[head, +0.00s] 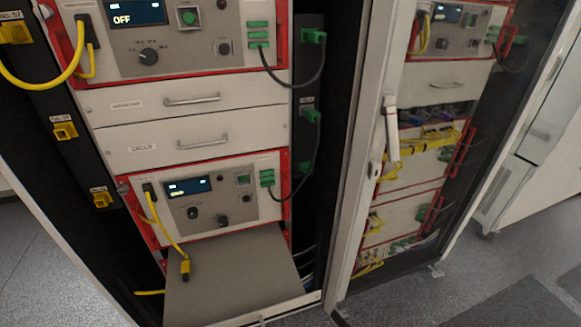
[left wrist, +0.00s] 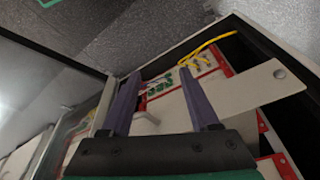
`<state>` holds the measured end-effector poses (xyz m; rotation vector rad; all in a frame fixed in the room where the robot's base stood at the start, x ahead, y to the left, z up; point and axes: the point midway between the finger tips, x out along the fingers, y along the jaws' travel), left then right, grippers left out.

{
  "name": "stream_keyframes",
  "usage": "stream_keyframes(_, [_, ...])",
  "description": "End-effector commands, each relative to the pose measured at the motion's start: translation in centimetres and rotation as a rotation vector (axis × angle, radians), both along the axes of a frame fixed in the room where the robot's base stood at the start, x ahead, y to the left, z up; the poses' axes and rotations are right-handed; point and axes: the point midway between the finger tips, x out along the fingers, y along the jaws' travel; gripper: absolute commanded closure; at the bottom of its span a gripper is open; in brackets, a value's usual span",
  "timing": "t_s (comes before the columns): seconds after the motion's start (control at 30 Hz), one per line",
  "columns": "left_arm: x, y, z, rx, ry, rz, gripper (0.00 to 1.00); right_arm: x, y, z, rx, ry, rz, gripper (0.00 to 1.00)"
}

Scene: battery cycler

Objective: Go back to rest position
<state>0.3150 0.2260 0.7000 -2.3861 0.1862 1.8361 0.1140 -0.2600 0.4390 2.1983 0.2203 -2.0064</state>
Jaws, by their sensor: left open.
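My left gripper (left wrist: 160,76) shows in the left wrist view with its two purple-grey fingers apart and nothing between them. The red-framed rack lies beyond the fingers, apart from them as far as I can see. Neither gripper shows in the head view. The battery cycler rack there holds an upper unit (head: 118,50) whose display reads OFF and a lower unit (head: 228,208) with a lit display. A yellow cable (head: 165,235) hangs from the lower unit, its connector (head: 185,268) over the grey shelf (head: 235,275).
Two closed drawers (head: 180,135) sit between the units. Green plugs with dark cables (head: 312,75) run down the right side. A cabinet door frame (head: 355,150) stands at right, with more wired units (head: 415,160) behind it. Open floor (head: 480,285) lies at lower right.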

Motion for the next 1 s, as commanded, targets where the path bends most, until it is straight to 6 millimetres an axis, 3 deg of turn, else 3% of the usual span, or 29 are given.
stream_keyframes(0.17, [-2.3, 0.3, -9.4, 0.006, 0.05, -0.008, 0.39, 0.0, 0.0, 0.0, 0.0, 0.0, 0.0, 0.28])
stream_keyframes(0.23, [-4.4, 0.6, -13.7, 0.009, 0.074, -0.013, 0.39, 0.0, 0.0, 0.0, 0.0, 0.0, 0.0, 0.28])
stream_keyframes(0.3, [-7.4, 1.0, -17.9, 0.012, 0.099, -0.019, 0.39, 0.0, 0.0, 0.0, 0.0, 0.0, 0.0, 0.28])
stream_keyframes(0.43, [-14.1, 2.2, -23.6, 0.019, 0.139, -0.028, 0.39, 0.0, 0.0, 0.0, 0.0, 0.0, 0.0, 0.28])
stream_keyframes(0.5, [-17.0, 2.7, -25.1, 0.022, 0.153, -0.033, 0.39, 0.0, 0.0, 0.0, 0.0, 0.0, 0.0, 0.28])
stream_keyframes(0.6, [-19.4, 3.2, -26.0, 0.024, 0.163, -0.037, 0.39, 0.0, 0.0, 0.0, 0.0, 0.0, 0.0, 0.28])
stream_keyframes(1.0, [-20.0, 3.4, -26.2, 0.024, 0.164, -0.038, 0.39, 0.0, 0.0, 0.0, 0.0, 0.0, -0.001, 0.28])
